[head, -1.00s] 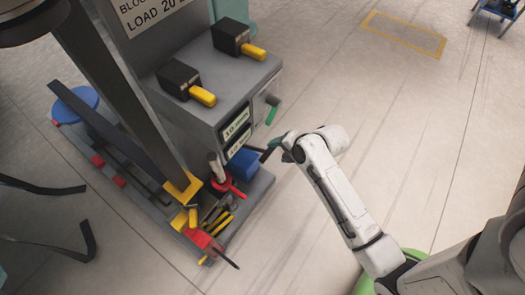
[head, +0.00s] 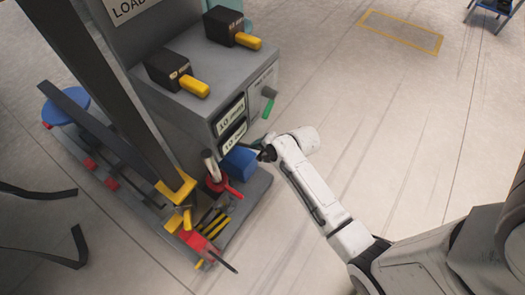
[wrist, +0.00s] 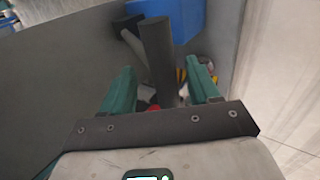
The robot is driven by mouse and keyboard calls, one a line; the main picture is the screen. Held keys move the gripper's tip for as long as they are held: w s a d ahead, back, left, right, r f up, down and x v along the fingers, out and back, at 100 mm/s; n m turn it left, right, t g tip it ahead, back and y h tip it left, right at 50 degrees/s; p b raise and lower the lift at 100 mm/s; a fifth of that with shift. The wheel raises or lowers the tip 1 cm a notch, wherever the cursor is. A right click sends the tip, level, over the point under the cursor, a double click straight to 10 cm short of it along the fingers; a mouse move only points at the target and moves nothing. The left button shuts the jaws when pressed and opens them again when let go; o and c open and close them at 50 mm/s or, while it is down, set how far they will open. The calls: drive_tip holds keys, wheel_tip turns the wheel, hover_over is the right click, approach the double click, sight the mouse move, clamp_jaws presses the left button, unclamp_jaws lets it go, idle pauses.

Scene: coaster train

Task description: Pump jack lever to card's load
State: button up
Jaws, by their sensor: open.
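In the wrist view, a dark grey round bar (wrist: 157,55), which looks like the jack lever, stands between the two green fingers of my gripper (wrist: 160,82). The fingers are open, with gaps showing beside the bar. In the head view, my gripper (head: 262,151) is at the right side of the grey machine, beside a blue block (head: 239,163). A grey cylinder (head: 209,165) stands by a red part with a red handle (head: 231,190). The load card (head: 128,8) is cut off at the top; only "LOAD" reads.
The machine (head: 190,95) has two black boxes with yellow handles (head: 195,86) on top and two displays (head: 230,115) on its side. Tools and a red part (head: 197,243) lie on the base. Floor to the right is clear.

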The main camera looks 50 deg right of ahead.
clamp_jaws()
drive_tip(key=w+r+p, duration=0.2)
drive_tip(key=shift+a+r, duration=0.1)
drive_tip(key=shift+r, duration=0.25)
idle(0.4)
unclamp_jaws()
drive_tip(key=shift+s+f, duration=0.1)
drive_tip(key=p+v, duration=0.4)
drive_tip(key=v, duration=0.6)
drive_tip(key=shift+s+r, duration=0.25)
drive_tip(key=shift+r, duration=0.05)
